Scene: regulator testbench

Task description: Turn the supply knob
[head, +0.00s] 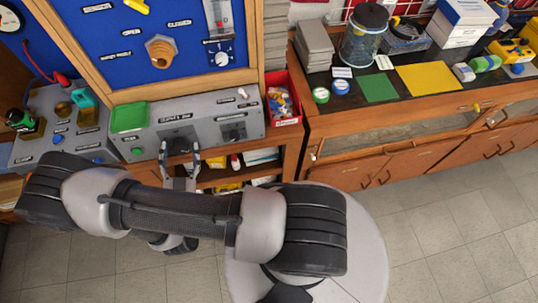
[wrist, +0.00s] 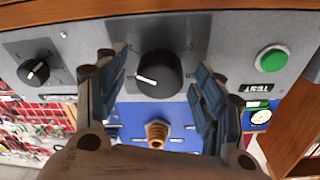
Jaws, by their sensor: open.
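The supply knob (wrist: 158,73) is a round black dial with a white pointer line on the grey panel. In the wrist view it shows between the two fingers of my gripper (wrist: 161,78), with a gap on each side. The fingers are apart and hold nothing. I cannot tell whether the fingertips reach around the knob or stop short of it. In the head view my gripper (head: 180,152) is at the front of the grey panel (head: 205,115), below its label, and largely hides the knob.
A second black knob (wrist: 34,72) and a green button (wrist: 271,59) flank it. Above the panel is a blue board (head: 120,45) with a brass fitting (head: 160,51). A red bin (head: 282,98) stands to the right.

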